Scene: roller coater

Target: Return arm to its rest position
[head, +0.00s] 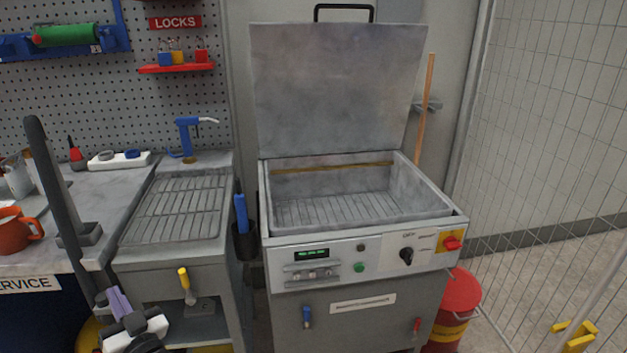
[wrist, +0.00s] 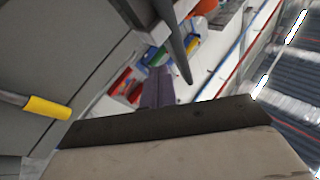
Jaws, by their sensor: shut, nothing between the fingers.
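My gripper (head: 116,296) is at the lower left of the head view, in front of the workbench. Its purple fingers are together and hold nothing. The fingers also show in the wrist view (wrist: 157,82), pointing away from the camera above a dark bar and a pale body. A dark grey lever (head: 49,165) rises beside the bench edge, close to my gripper in the picture. It also shows in the wrist view (wrist: 171,38). I cannot tell how wide the gap is. Most of my arm is hidden.
A grey tank (head: 345,211) with its lid (head: 330,88) raised stands at centre. A slatted drain surface (head: 178,208) is left of it. An orange mug (head: 15,231) is on the bench. A red bin (head: 457,300) and mesh fence (head: 555,130) are at right.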

